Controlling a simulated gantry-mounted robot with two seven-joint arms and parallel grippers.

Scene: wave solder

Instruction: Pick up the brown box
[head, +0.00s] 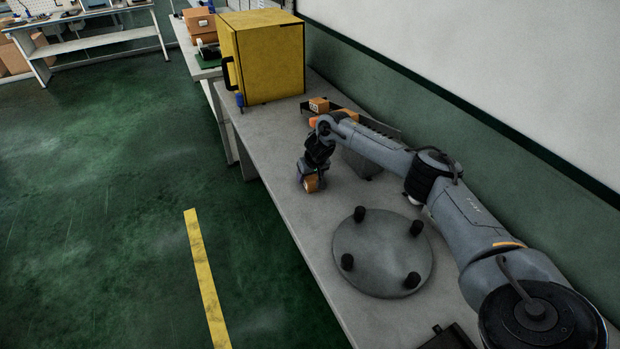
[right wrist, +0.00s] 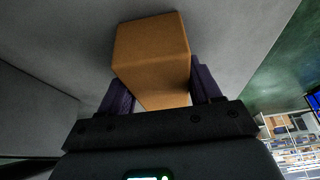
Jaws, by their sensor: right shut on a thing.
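The brown box (head: 311,184) is small and sits low at the end of my right arm, over the near edge of the grey table. In the right wrist view the brown box (right wrist: 152,52) fills the space between the two dark purple fingers. My right gripper (head: 309,176) is shut on it, with a finger on each side. I cannot tell whether the box touches the table. My left gripper is not in view.
A yellow cabinet (head: 268,58) stands farther back on the table (head: 262,145). Another small orange-brown box (head: 319,104) lies near the wall behind my arm. A round grey plate with dark knobs (head: 382,252) lies nearer on the table.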

